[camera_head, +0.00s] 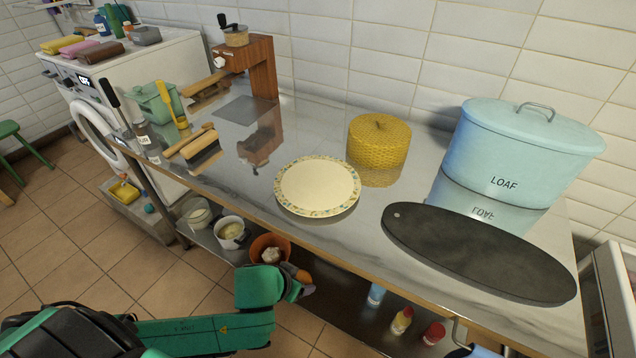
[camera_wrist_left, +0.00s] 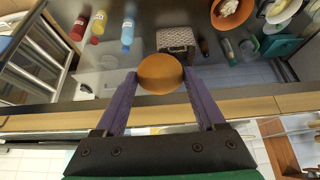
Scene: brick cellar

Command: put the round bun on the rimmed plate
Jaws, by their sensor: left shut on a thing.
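The round bun (camera_wrist_left: 160,73) is golden brown and sits between the purple fingers of my left gripper (camera_wrist_left: 158,88) in the left wrist view. My left gripper is shut on it. In the head view the left gripper (camera_head: 302,287) is in front of the counter's front edge, and the bun (camera_head: 297,272) shows as a small orange-brown shape at its tip. The rimmed plate (camera_head: 318,186) is cream with a patterned rim. It lies flat and empty on the counter, beyond the gripper. My right gripper is not in view.
A dark oval board (camera_head: 480,255) lies right of the plate. A blue loaf bin (camera_head: 520,155) and a yellow woven container (camera_head: 379,142) stand behind. A brush (camera_head: 200,155) lies at left. Below the counter, a shelf holds bowls (camera_head: 232,232) and bottles (camera_head: 401,320).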

